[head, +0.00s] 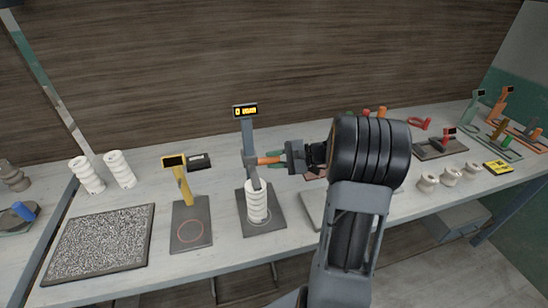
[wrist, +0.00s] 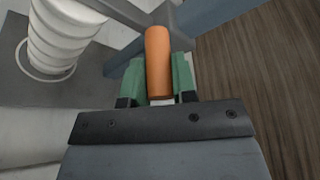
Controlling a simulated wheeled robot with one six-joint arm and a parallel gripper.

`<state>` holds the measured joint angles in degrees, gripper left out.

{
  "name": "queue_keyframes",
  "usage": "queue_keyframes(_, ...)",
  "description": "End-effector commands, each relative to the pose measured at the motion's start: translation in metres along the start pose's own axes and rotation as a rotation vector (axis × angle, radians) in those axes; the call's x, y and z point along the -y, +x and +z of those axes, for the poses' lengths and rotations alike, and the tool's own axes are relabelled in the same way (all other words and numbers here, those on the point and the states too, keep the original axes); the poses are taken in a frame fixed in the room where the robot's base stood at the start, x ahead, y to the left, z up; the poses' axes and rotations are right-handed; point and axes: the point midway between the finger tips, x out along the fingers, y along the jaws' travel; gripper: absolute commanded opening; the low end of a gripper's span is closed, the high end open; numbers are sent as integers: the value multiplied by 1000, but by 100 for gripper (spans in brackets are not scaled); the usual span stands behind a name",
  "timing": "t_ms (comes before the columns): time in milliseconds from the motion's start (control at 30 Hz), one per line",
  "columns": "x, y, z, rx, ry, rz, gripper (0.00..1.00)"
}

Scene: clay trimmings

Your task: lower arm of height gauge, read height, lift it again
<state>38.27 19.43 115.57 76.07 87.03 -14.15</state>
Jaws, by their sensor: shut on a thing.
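The height gauge (head: 246,138) is a grey post on a dark base plate, with a small display (head: 245,111) lit in yellow on top. Its digits are too small to read surely. A white ribbed clay piece (head: 257,203) stands upright on the base plate inside a pale ring, and also shows in the wrist view (wrist: 62,35). The gauge's sliding arm (head: 251,161) is partway up the post, close over the piece; I cannot tell whether they touch. My gripper (head: 281,159) is shut on its orange handle (wrist: 158,60), with green fingers on both sides.
A yellow gauge (head: 182,181) with a dark display stands to the left, beside a speckled mat (head: 100,240). Two white ribbed pieces (head: 120,169) stand behind the mat. Several small spool-shaped pieces (head: 450,176) and a yellow device (head: 497,167) lie at the right. A wooden wall is behind.

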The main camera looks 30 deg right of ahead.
Motion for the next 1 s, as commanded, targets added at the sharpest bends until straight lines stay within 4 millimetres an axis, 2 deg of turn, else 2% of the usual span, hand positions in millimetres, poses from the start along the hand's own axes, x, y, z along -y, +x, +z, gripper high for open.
queue_keyframes(33,-6,1,-3,-4,9,6,0)
queue_keyframes(267,-7,1,-2,-5,15,10,0)
queue_keyframes(300,-8,1,-2,-5,16,11,28)
queue_keyframes(533,-6,1,-2,-4,12,9,50)
queue_keyframes(833,-4,-2,-2,-4,8,6,51)
queue_keyframes(1000,-4,-24,-2,-7,7,4,51)
